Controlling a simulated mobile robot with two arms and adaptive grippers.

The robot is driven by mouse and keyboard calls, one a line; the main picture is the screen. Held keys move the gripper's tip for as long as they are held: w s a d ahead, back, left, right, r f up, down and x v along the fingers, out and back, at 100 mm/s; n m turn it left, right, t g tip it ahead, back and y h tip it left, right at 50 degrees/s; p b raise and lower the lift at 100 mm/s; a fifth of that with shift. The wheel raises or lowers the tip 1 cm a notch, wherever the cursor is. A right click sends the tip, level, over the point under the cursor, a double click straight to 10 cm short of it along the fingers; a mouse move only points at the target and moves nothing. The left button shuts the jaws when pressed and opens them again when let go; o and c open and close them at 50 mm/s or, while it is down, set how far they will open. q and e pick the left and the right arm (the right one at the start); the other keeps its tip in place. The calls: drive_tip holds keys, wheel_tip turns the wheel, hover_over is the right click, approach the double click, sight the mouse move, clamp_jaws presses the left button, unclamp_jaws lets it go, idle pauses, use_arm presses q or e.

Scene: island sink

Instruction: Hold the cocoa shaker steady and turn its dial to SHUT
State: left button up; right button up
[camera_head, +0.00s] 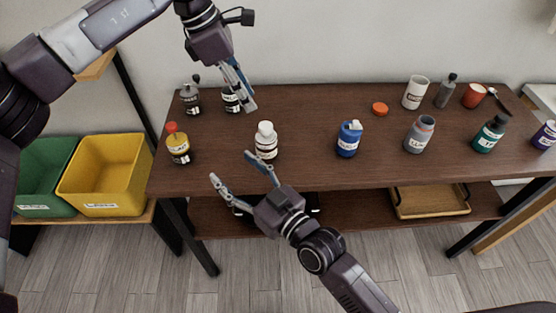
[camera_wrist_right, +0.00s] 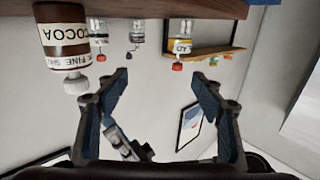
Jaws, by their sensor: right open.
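The cocoa shaker (camera_head: 266,146) stands upright on the dark wooden table, brown with a white label and a white top. In the right wrist view it appears upside down at upper left (camera_wrist_right: 65,45), with COCOA on its label and its white dial (camera_wrist_right: 77,85). The dial setting is not readable.
A dark-topped jar (camera_head: 231,99) is close beside my left gripper. A yellow bottle with a red tip (camera_head: 178,147) and a grey bottle (camera_head: 190,98) stand at left. A blue jar (camera_head: 349,140) and several other containers stand at right. The table between shaker and blue jar is clear.

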sight(265, 125)
drive_tip(key=w+d+f+m+t+h, duration=0.1)
drive_tip(key=d, duration=0.2)
drive_tip(key=w+d+m+t+h, duration=0.1)
drive_tip(key=w+d+h, duration=0.1)
drive_tip(key=d, duration=0.1)
drive_tip(key=w+d+f+m+t+h, duration=0.1)
drive_tip(key=d, duration=0.2)
drive_tip(key=shift+w+d+f+m+h, duration=0.3)
drive_tip(key=shift+w+m, duration=0.1)
drive_tip(key=x, duration=0.7)
drive_tip(key=shift+w, duration=0.3)
drive_tip(key=shift+f, duration=0.1)
drive_tip(key=c, duration=1.4)
drive_tip(key=shift+o, duration=0.2)
use_arm(q)
drive_tip(key=o, duration=0.4)
drive_tip(key=shift+r, duration=0.15)
drive_tip(key=shift+h, duration=0.3)
drive_tip(key=x, duration=1)
drive_tip(key=shift+a, duration=0.2)
